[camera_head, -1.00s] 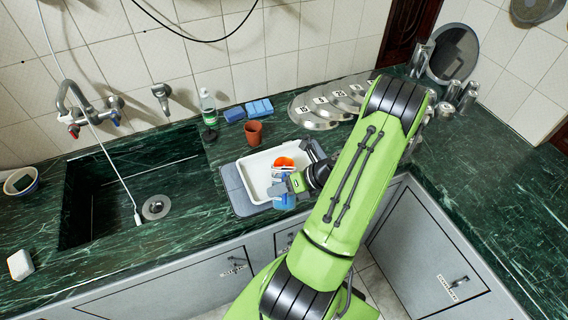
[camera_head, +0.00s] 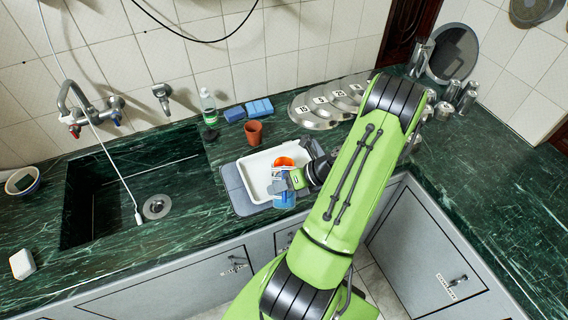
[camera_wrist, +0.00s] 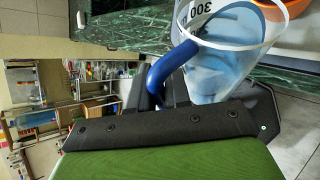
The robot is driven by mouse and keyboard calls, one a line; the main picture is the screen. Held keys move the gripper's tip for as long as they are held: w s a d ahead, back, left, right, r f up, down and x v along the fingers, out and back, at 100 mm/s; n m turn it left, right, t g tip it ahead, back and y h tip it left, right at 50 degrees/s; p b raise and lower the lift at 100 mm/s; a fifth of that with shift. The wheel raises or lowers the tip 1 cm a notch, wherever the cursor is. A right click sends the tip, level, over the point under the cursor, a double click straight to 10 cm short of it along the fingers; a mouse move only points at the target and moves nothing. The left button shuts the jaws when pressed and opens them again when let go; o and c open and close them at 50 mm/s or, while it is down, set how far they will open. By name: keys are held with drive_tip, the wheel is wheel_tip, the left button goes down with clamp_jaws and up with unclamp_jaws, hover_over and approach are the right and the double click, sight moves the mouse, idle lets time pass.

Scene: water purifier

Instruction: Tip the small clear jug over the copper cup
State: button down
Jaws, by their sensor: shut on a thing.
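My gripper (camera_head: 290,183) is shut on the blue handle (camera_wrist: 170,66) of the small clear jug (camera_wrist: 222,62). In the head view the jug (camera_head: 284,196) is partly hidden by my gripper and hangs at the front edge of the white tray (camera_head: 258,172). I cannot tell its tilt exactly. An orange cup (camera_head: 285,162) sits in the tray just behind the jug; it also shows at the top right of the wrist view (camera_wrist: 283,9). A reddish-brown cup (camera_head: 253,132) stands upright on the counter behind the tray. What the jug holds is unclear.
The tray rests on a grey mat (camera_head: 237,192) beside the sink (camera_head: 150,180). A green-labelled bottle (camera_head: 208,107), blue sponges (camera_head: 259,107) and several metal lids (camera_head: 312,110) stand behind. The counter at right (camera_head: 480,175) is mostly clear.

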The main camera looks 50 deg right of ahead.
sight(279, 204)
drive_tip(key=shift+w+d+r+p, duration=0.15)
drive_tip(key=shift+r+p, duration=0.25)
idle(1.2)
drive_tip(key=shift+n+t+h, duration=0.4)
drive_tip(key=shift+t+h, duration=0.2)
drive_tip(key=f+b, duration=0.1)
drive_tip(key=b, duration=0.1)
drive_tip(key=a+f+b, duration=0.1)
drive_tip(key=f+b, duration=0.1)
drive_tip(key=s+f+b, duration=0.1)
drive_tip(key=shift+a+f+b, duration=0.2)
drive_tip(key=shift+f+b, duration=0.1)
drive_tip(key=shift+b, duration=0.1)
drive_tip(key=shift+s+a+r+n+t+h+b, duration=0.1)
drive_tip(key=shift+s+a+n+t+h+b, duration=0.35)
drive_tip(key=shift+s+a+b, duration=0.3)
drive_tip(key=shift+w+r, duration=0.15)
drive_tip(key=shift+a+f+n+h+b, duration=0.15)
drive_tip(key=shift+f+n+h+b, duration=0.1)
drive_tip(key=shift+b, duration=0.2)
drive_tip(key=shift+s+r+p, duration=0.2)
drive_tip(key=shift+r+p, duration=0.15)
drive_tip(key=shift+p, duration=0.8)
drive_tip(key=shift+s+p, duration=0.1)
drive_tip(key=shift+p, duration=0.6)
drive_tip(key=shift+t+p, duration=0.25)
drive_tip(key=shift+p, duration=0.35)
drive_tip(key=shift+p, duration=0.65)
